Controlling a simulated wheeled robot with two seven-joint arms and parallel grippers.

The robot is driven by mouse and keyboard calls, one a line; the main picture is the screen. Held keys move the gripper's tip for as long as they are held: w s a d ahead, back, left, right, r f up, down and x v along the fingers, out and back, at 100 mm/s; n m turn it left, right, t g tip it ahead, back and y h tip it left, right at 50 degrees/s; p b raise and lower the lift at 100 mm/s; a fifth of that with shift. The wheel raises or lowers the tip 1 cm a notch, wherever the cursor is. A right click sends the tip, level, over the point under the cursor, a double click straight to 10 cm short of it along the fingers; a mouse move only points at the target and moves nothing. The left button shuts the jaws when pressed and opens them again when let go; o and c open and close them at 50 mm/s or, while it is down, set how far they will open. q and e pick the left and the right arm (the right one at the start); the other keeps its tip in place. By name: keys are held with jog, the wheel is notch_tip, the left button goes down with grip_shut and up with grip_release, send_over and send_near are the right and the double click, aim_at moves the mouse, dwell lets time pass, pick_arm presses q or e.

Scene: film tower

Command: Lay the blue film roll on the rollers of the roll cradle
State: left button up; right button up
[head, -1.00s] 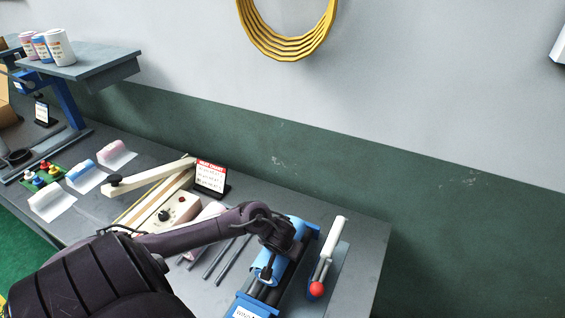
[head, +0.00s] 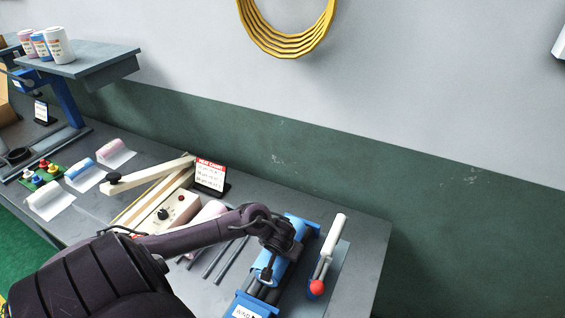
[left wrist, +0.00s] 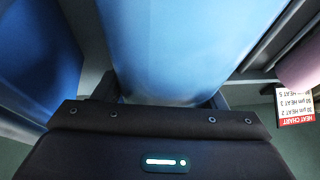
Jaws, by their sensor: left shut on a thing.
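My left gripper (head: 268,272) is shut on the blue film roll (head: 286,262) and holds it along the roll cradle, between its ends. The roll cradle has a blue far end (head: 303,226) and a blue near end (head: 246,307) with a white label. Dark rollers show beside the near end; most of them are hidden under the roll and my arm. In the left wrist view the blue film roll (left wrist: 180,45) fills the middle, close to the gripper. I cannot tell whether the roll touches the rollers. My right gripper is out of view.
A tool with a white handle (head: 334,236) and red ball lies right of the cradle. Bare bench (head: 368,235) lies at the right end.

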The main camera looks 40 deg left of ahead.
pick_arm(q)
jog(key=o, duration=1.5)
jog(key=p+v, duration=0.1)
jog(key=v, duration=0.6)
jog(key=shift+d, duration=0.15)
jog(key=shift+s+r, duration=0.1)
jog(key=shift+r, duration=0.25)
